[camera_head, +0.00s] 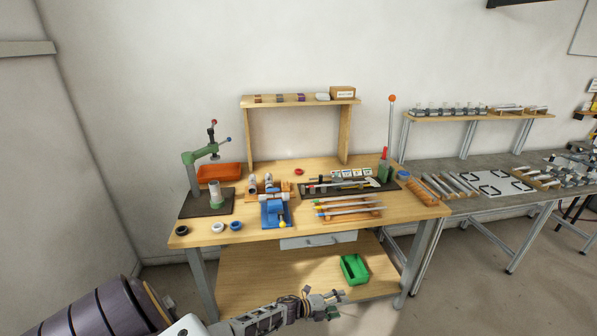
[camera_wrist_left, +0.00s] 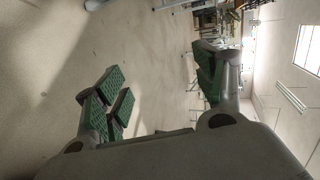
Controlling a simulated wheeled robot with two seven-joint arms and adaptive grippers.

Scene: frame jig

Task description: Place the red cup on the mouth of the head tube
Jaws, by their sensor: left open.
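A small red ring-shaped piece (camera_head: 298,172), which looks like the red cup, lies on the workbench behind the blue vise. A pale grey tube (camera_head: 215,192) stands upright on the dark base of the green press; it looks like the head tube, and its mouth is too small to make out. My left gripper (camera_head: 334,304) is low in front of the bench, below its top and well away from both. In the left wrist view the fingers with green pads (camera_wrist_left: 160,85) are spread, with nothing between them. My right gripper is not in view.
The wooden workbench (camera_head: 405,212) carries a blue vise (camera_head: 274,214), a green press (camera_head: 191,172), an orange bin (camera_head: 220,172), and black, white and blue rings near its front left edge. A green bin (camera_head: 354,269) sits on the lower shelf, close to my left gripper.

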